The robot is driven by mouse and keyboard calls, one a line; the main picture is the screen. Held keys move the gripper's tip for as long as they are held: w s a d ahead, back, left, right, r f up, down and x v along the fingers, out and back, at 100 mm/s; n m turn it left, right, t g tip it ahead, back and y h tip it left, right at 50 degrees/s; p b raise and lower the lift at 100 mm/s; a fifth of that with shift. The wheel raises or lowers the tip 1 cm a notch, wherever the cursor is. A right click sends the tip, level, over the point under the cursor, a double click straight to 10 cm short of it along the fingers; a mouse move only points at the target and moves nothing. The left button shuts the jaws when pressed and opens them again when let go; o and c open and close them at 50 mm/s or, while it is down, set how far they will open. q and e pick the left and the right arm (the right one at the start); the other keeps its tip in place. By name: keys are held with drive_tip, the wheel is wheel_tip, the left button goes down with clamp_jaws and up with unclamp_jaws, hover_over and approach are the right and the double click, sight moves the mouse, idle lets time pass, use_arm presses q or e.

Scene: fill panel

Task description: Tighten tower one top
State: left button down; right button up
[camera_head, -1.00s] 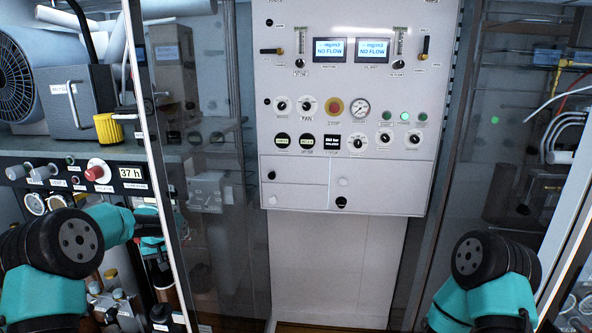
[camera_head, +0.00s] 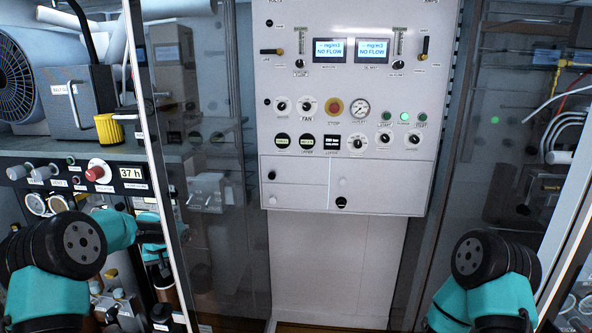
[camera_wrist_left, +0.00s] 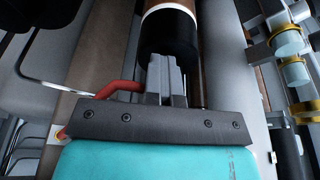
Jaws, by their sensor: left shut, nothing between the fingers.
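In the left wrist view my left gripper (camera_wrist_left: 166,76) is shut and empty. Its fingertips are right at a dark cylinder (camera_wrist_left: 168,40) with a white band and a brown section beyond it; I cannot tell whether they touch. In the head view a brown and dark column (camera_head: 166,292) stands at the lower left, just below my left wrist, and looks like a tower. I cannot tell which tower it is, or which end the dark part is. My left fingers are hidden in the head view. My right arm shows at the lower right, its gripper out of frame.
A white control panel (camera_head: 345,100) with gauges, knobs and two "NO FLOW" displays fills the middle. A glass door (camera_head: 215,200) with a pale edge stands right of my left wrist. A red bent handle (camera_wrist_left: 120,89) and gold-ringed fittings (camera_wrist_left: 296,75) lie near the left gripper.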

use_arm(q)
drive_tip(key=shift+s+a+f, duration=0.4)
drive_tip(key=shift+s+f, duration=0.1)
drive_tip(key=shift+f, duration=0.15)
drive_tip(key=shift+s+a, duration=0.25)
drive_tip(key=shift+a, duration=0.6)
drive_tip(key=shift+s, duration=0.15)
idle(0.4)
drive_tip(key=shift+s, duration=0.3)
wheel_tip(320, 180, up, 7)
hover_over(157, 276)
drive_tip(key=shift+s+d+f, duration=0.15)
drive_tip(key=shift+s+d, duration=0.1)
drive_tip(key=shift+s, duration=0.1)
